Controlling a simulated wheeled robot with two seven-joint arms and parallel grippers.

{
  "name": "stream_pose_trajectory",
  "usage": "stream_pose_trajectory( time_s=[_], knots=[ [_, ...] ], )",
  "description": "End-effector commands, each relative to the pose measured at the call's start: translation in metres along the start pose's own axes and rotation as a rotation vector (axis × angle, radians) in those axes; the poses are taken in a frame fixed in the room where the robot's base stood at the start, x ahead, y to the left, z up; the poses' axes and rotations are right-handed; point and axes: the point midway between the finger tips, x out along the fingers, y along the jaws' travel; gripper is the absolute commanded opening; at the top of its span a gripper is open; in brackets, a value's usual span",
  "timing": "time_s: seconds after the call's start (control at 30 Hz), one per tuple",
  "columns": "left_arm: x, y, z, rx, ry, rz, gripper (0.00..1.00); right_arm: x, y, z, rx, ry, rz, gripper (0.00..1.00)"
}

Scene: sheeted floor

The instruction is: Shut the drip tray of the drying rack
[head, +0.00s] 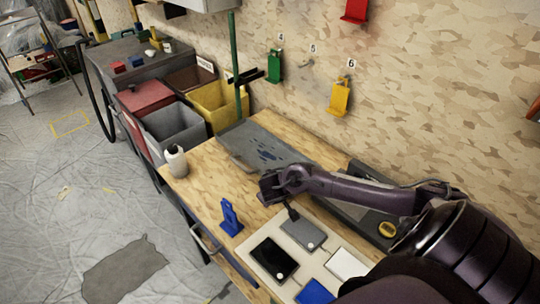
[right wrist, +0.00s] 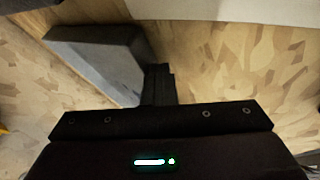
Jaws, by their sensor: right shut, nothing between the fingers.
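I cannot pick out a drying rack with certainty. A flat grey tray-like panel (head: 262,148) with dark blue marks lies on the wooden bench near the wall; it may be the drip tray. My right gripper (head: 268,188) is shut and empty above the bench, in front of that panel. In the right wrist view its dark fingers (right wrist: 159,84) are together, beside a grey block (right wrist: 95,62). I cannot tell whether they touch it. My left gripper is not in view.
A white bottle (head: 176,161) and a blue stand (head: 230,217) are on the bench. A pale board (head: 262,233) with several coloured plates lies in front of my right arm. Grey (head: 172,128) and yellow (head: 220,104) bins stand beyond the bench. Bare wood shows around the bottle.

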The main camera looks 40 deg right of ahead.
Motion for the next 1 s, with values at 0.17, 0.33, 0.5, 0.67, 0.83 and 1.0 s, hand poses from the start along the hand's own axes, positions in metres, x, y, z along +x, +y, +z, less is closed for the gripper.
stream_pose_trajectory(
  time_s=[0.17,0.33,0.5,0.67,0.83,1.0],
  knots=[
    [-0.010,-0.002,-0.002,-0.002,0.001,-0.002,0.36,0.021,0.045,0.000,0.004,-0.004,0.008,0.00],
    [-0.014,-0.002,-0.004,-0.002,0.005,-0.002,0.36,0.040,0.080,0.000,0.003,-0.003,0.007,0.00],
    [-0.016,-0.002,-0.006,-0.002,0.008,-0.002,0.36,0.054,0.104,0.000,0.002,-0.002,0.005,0.00],
    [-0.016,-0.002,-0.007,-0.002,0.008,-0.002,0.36,0.060,0.115,0.000,0.001,-0.001,0.003,0.00],
    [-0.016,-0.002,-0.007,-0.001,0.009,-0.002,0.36,0.062,0.118,0.000,0.002,0.000,0.004,0.00],
    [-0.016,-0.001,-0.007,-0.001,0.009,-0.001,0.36,0.062,0.119,-0.001,0.003,0.000,0.007,0.00]
  ],
)
